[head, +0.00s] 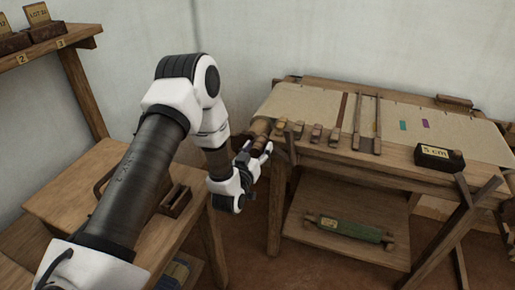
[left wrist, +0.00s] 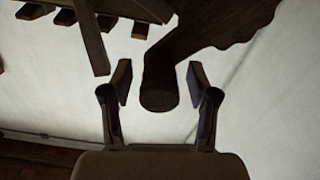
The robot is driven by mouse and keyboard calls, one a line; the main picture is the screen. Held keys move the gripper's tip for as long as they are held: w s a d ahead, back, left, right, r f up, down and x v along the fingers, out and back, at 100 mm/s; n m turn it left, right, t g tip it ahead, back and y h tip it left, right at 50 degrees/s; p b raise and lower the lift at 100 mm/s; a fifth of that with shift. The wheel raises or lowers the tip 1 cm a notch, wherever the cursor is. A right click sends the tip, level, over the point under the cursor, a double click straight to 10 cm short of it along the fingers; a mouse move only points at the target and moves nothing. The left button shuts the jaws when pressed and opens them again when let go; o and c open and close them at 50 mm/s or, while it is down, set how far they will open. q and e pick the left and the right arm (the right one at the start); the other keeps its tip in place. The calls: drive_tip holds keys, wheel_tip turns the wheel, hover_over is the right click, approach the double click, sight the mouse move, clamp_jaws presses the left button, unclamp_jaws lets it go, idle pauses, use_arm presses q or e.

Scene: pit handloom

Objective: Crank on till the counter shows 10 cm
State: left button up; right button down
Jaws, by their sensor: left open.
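The counter (head: 436,156) is a dark block with a pale label reading "5 cm" on the loom's front right. My left gripper (head: 258,152) is at the loom's left end, beside the end of the wooden roller. It is open, with nothing gripped. In the left wrist view a dark round handle (left wrist: 159,92) shows between the two spread fingertips (left wrist: 160,85), with a gap on each side. I cannot tell how deep it lies between them. It joins a dark, wavy-edged wooden part (left wrist: 228,20). My right gripper is not in view.
The loom carries pale cloth (head: 400,108) with several small coloured pieces and wooden bars. A green roll (head: 345,230) lies on the lower shelf (head: 380,250). A wooden table (head: 60,190) stands at left, below a wall shelf (head: 50,46) with labelled blocks.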

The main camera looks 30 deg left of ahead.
use_arm(q)
clamp_jaws()
drive_tip(key=shift+s+a+r+n+b, duration=0.2)
drive_tip(key=shift+a+r+n, duration=0.15)
drive_tip(key=shift+a+n, duration=0.65)
drive_tip(key=shift+s+a+r+n+b, duration=0.35)
drive_tip(key=shift+a+n, duration=0.3)
drive_tip(key=shift+n, duration=0.55)
drive_tip(key=shift+s+a+r+n+b, duration=0.1)
drive_tip(key=shift+a+r+n, duration=0.3)
drive_tip(key=shift+a+n, duration=0.6)
drive_tip(key=shift+d, duration=0.15)
unclamp_jaws()
